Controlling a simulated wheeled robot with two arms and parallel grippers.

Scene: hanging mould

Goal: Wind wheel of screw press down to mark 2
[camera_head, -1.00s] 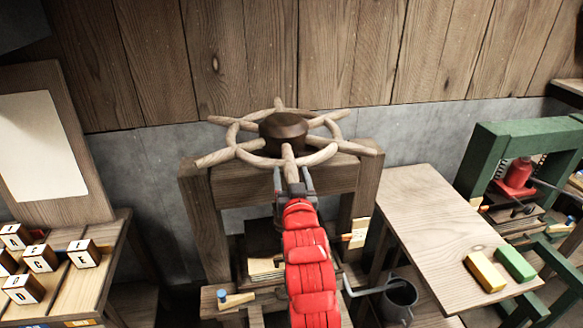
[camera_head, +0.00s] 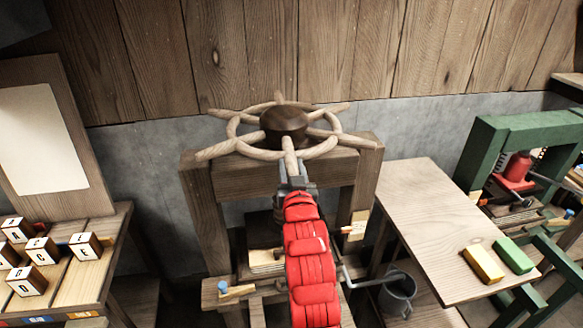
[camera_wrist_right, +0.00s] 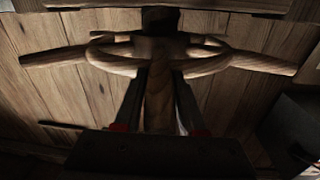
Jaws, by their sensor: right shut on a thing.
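The wooden wheel (camera_head: 252,152) of the screw press has several spoke handles and a dark hub (camera_head: 285,126), and it sits on top of the press frame (camera_head: 200,215). My right gripper (camera_head: 290,172) is shut on the wheel's front spoke handle. In the right wrist view the handle (camera_wrist_right: 159,95) lies between the two fingers (camera_wrist_right: 160,105), with the wheel rim (camera_wrist_right: 112,62) beyond it. A small pale tag with an orange pointer (camera_head: 355,228) is on the press's right post; its marks are too small to read. My arm hides the middle of the press. My left gripper is out of view.
On the left, a table (camera_head: 108,262) holds several lettered blocks below a leaning board (camera_head: 90,150). On the right, a side table (camera_head: 425,205) carries a yellow block (camera_head: 483,264) and a green block (camera_head: 514,255). A green press (camera_head: 482,150) stands beyond. A grey mug (camera_head: 398,295) is below.

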